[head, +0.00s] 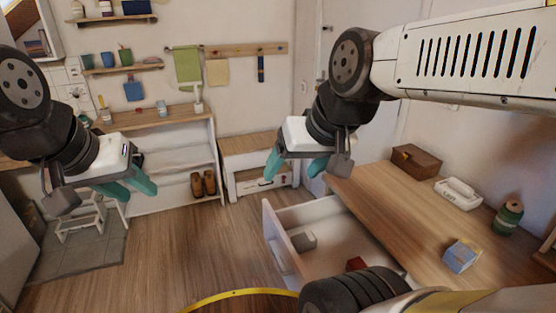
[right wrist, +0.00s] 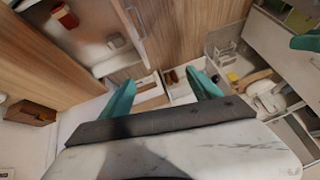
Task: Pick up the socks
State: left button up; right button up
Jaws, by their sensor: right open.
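An open drawer (head: 283,233) sticks out from under the wooden desk at the lower right. A small grey block-like item (head: 303,240) lies inside it, and a red item (head: 357,264) lies nearer to me, partly hidden by my arm. I cannot tell whether either is the socks. The drawer also shows in the right wrist view with a red-brown item (right wrist: 65,16) and a pale item (right wrist: 116,41). My right gripper (head: 294,168) is open and empty, above and beyond the drawer. My left gripper (head: 134,193) is open and empty at the left, far from the drawer.
The desk top (head: 400,215) holds a brown box (head: 416,160), a white caddy (head: 458,193), a green spool (head: 507,217) and a blue box (head: 461,256). A low cabinet (head: 255,168) and shoes (head: 203,184) stand at the back. The floor left of the drawer is clear.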

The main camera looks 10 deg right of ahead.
aim_at(461, 255)
jog(key=z, duration=0.4)
jog(key=j+z, duration=0.1)
jog(key=z, duration=0.3)
jog(key=k+z, duration=0.1)
jog(key=z, duration=1.15)
jog(key=i+z, duration=0.2)
